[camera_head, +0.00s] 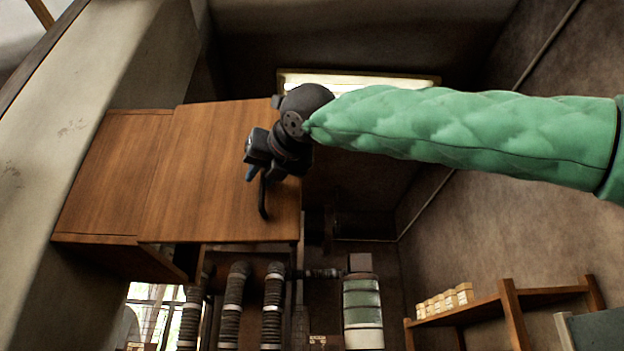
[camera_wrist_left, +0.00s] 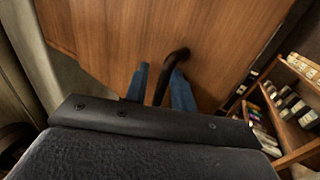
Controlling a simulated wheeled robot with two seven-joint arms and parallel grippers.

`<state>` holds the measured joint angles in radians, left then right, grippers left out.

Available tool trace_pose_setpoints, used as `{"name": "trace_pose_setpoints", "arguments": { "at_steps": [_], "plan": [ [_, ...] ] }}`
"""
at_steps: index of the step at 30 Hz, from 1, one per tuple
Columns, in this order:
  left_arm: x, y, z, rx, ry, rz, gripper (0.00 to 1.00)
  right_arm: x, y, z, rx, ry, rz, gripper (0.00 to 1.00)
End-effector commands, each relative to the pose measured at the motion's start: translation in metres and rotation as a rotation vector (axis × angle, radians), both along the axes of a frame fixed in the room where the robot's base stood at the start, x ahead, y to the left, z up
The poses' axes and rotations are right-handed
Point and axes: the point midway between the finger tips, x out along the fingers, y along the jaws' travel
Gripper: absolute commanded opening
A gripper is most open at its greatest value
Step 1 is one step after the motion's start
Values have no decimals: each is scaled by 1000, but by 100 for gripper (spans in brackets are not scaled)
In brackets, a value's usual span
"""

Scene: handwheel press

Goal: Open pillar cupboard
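The wooden pillar cupboard (camera_head: 112,175) is high up beside a pale pillar in the head view. Its broad brown door panel (camera_head: 205,165) carries a dark curved handle (camera_head: 263,198) near its right side. A dark gap shows below the panel; I cannot tell how far the door stands open. My left gripper (camera_head: 250,173) is at the handle, on a green-sleeved arm entering from the right of the picture. In the left wrist view, its blue fingers (camera_wrist_left: 162,88) stand apart on either side of the handle (camera_wrist_left: 166,72), with a narrow gap visible. My right gripper is out of view.
The pale pillar (camera_head: 75,120) is left of the cupboard. Ribbed pipes (camera_head: 233,305) and a glass cylinder (camera_head: 362,312) are below. A wooden shelf (camera_head: 490,305) with small boxes (camera_head: 445,300) is at lower right. Open space lies right of the door.

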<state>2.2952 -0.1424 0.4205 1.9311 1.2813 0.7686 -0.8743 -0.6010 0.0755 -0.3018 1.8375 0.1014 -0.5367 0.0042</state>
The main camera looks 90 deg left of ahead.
Motion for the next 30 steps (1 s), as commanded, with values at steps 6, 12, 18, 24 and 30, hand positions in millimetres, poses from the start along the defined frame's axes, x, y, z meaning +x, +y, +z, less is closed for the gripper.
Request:
{"name": "trace_pose_setpoints", "arguments": {
  "at_steps": [6,12,18,24,30],
  "plan": [
    [3,-4,-1,0,1,-1,26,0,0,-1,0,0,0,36],
    [14,-30,-1,1,2,-1,26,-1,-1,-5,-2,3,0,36],
    [26,-56,0,1,2,0,26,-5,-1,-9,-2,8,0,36],
    [32,-69,0,0,1,0,26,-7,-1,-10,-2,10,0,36],
    [32,-71,0,0,0,1,26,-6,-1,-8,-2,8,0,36]
  ]
}}
